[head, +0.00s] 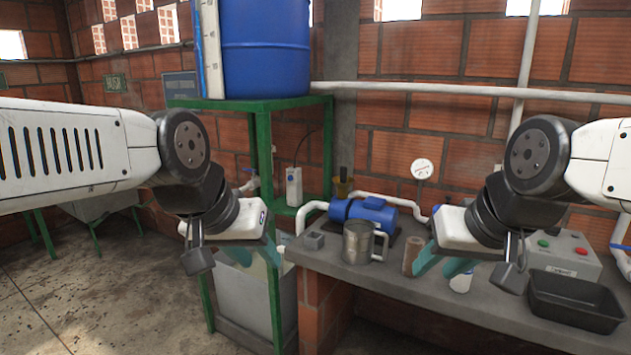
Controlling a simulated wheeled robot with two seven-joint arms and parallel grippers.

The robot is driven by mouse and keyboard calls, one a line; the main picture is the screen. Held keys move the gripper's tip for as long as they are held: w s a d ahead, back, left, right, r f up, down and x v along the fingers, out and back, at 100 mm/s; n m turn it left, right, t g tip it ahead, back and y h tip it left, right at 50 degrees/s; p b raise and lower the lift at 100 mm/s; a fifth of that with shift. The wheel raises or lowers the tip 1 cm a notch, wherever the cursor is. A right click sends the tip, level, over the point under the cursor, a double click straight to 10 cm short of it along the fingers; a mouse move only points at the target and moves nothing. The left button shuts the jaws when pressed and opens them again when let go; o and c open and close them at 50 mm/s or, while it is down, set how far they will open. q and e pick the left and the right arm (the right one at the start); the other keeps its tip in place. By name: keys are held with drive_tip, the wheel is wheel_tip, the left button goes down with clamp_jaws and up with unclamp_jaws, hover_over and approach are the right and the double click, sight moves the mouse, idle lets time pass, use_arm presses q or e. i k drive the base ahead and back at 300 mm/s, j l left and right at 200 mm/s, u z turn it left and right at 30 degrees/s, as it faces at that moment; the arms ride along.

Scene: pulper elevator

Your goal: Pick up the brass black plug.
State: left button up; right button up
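The brass black plug (343,186) stands upright at the back of the workbench, by the left end of the blue pump (364,212). Its lower part is brass and its upper part is black. The pump partly hides its base, so I cannot tell whether it sits in a fitting. My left gripper (255,254) is left of the plug and nearer to me, with its teal fingers apart and nothing seen between them. My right gripper (442,264) is over the bench, right of the plug and nearer, with its teal fingers apart. Both are clear of the plug.
On the grey bench (370,273) are a metal mug (357,242), a small grey block (314,241), a brown cylinder (411,255), a black tray (576,300) and a control box (566,258). White pipes run behind. A green stand (264,160) holds a blue barrel (266,50).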

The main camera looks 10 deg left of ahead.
sight(343, 170)
drive_tip(key=i+u, duration=0.2)
drive_tip(key=i, duration=0.25)
drive_tip(key=i+l+u, duration=0.2)
drive_tip(key=i, duration=0.2)
drive_tip(key=i+l+u, duration=0.2)
drive_tip(key=i, duration=0.25)
drive_tip(key=i+l+u, duration=0.1)
drive_tip(key=i+u, duration=0.15)
drive_tip(key=i, duration=0.15)
